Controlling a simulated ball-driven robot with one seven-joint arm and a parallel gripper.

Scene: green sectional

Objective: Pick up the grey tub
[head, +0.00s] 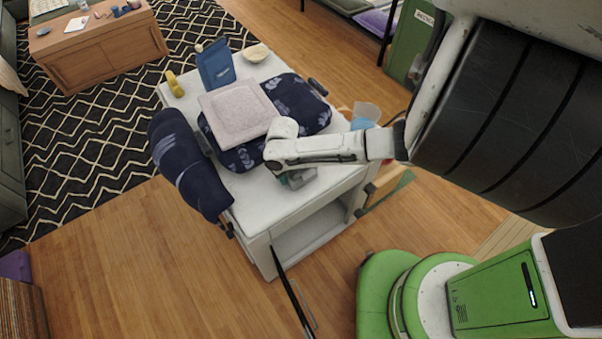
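A small grey shape (301,178) with a bit of teal shows under my wrist, near the front of the white table top. It may be the grey tub, but most of it is hidden and I cannot tell for sure. My gripper (286,178) points down at this spot from the end of my white arm, which reaches in from the right. Its fingers are hidden behind the wrist, so I cannot see whether they are open or touching anything.

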